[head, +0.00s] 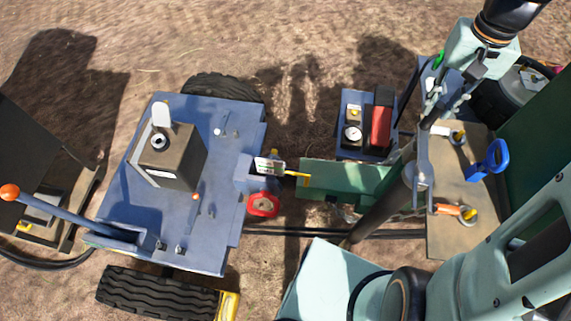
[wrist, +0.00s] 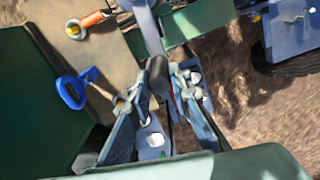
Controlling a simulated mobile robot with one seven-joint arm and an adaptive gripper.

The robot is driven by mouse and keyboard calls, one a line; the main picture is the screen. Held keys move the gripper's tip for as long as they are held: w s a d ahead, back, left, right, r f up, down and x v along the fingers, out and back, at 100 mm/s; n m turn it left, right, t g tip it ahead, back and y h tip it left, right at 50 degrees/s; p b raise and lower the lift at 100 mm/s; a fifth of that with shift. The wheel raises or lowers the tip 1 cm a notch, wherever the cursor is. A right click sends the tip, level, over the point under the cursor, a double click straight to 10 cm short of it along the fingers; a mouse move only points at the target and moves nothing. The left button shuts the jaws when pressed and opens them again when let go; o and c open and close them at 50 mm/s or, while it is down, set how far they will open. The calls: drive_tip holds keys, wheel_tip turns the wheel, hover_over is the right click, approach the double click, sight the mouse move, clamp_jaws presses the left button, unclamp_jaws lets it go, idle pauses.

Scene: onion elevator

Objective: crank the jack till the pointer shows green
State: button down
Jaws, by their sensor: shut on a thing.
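The jack (head: 378,208) is a dark grey post at the right end of a green drawbar (head: 340,178). Its grey crank arm (head: 422,165) sits on top and also shows in the wrist view (wrist: 148,25). My gripper (head: 430,112) is shut on the crank's dark upright handle (wrist: 158,75), which stands between the fingers in the wrist view. A yellow pointer (head: 297,175) on the drawbar's left end points toward a small white plate (head: 268,164) with coloured marks. The marks are too small to tell which colour the pointer meets.
A blue trailer (head: 215,130) with a brown box (head: 170,160) stands left. A red knob (head: 263,204) sits below the plate. A blue case with a gauge (head: 352,134) lies behind the drawbar. A tan board (head: 462,195) holds a blue-handled tool (head: 490,160) and an orange-handled one (head: 450,210).

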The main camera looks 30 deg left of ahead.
drive_tip(key=shift+s+d+f, duration=0.2)
drive_tip(key=shift+d+f, duration=0.05)
drive_tip(key=shift+d, duration=0.05)
drive_tip(key=shift+d+m, duration=0.35)
drive_tip(key=shift+m, duration=0.05)
drive_tip(key=shift+a, duration=0.1)
drive_tip(key=shift+a+n, duration=0.75)
drive_tip(key=shift+n, duration=0.05)
drive_tip(key=c, duration=1.6)
unclamp_jaws()
drive_tip(key=shift+a+r, duration=0.1)
drive_tip(key=shift+w, duration=0.1)
drive_tip(key=shift+r, duration=0.2)
